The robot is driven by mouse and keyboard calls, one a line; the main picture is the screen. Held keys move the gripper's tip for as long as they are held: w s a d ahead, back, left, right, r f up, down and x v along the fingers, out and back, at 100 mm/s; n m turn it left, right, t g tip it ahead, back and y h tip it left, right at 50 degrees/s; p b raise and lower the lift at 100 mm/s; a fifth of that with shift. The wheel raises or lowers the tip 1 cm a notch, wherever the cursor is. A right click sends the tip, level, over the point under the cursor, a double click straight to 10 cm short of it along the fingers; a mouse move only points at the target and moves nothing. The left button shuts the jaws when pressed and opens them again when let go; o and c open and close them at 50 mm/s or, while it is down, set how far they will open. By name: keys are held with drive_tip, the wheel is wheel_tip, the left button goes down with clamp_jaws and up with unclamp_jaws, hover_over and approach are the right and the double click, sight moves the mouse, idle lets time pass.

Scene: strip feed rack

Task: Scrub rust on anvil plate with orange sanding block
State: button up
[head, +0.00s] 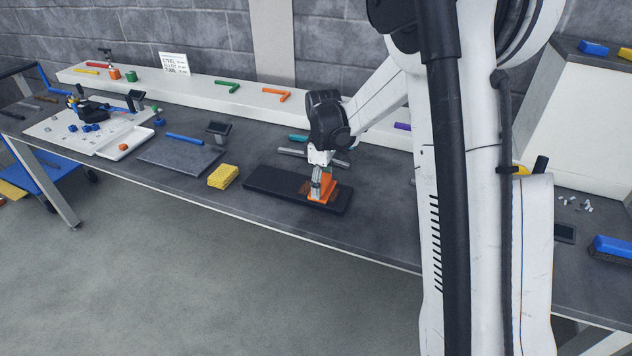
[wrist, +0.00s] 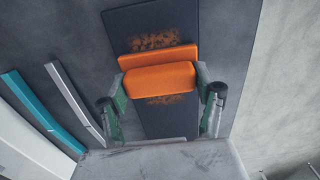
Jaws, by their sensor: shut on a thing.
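The orange sanding block (head: 323,192) is on the dark anvil plate (head: 273,182), toward the plate's right part in the head view. My gripper (head: 320,180) is shut on the block from above. In the wrist view, the two fingers of my gripper (wrist: 163,98) hold the orange block (wrist: 158,78) at its sides. Brown-orange rust (wrist: 152,40) shows on the plate (wrist: 160,18) beyond the block and also on the near side of it. The block covers the plate between these patches. Whether the block presses on the plate is hard to tell.
A yellow sponge (head: 223,176) lies left of the plate on the grey bench (head: 262,160). Teal (wrist: 38,108) and grey bars (wrist: 75,98) lie behind the plate. A blue brush (head: 612,248) is at far right. A white shelf (head: 200,90) runs along the wall.

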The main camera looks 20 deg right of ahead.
sight(304, 187)
drive_tip(key=shift+s+d, duration=0.55)
drive_tip(key=shift+d, duration=0.15)
drive_tip(key=shift+s+d, duration=0.5)
drive_tip(key=shift+d, duration=0.2)
drive_tip(key=shift+w+a+b, duration=0.3)
drive_tip(key=shift+w+a, duration=0.45)
drive_tip(key=shift+a, duration=0.2)
drive_tip(key=shift+w+a+b, duration=0.25)
drive_tip(key=shift+w+a, duration=0.5)
drive_tip(key=shift+a, duration=0.2)
drive_tip(key=shift+w+a+b, duration=0.2)
drive_tip(key=shift+w+a, duration=0.5)
drive_tip(key=shift+a, duration=0.15)
drive_tip(key=shift+w+a+b, duration=0.2)
drive_tip(key=shift+w+a, duration=0.45)
drive_tip(key=shift+a, duration=0.2)
drive_tip(key=shift+f, duration=0.1)
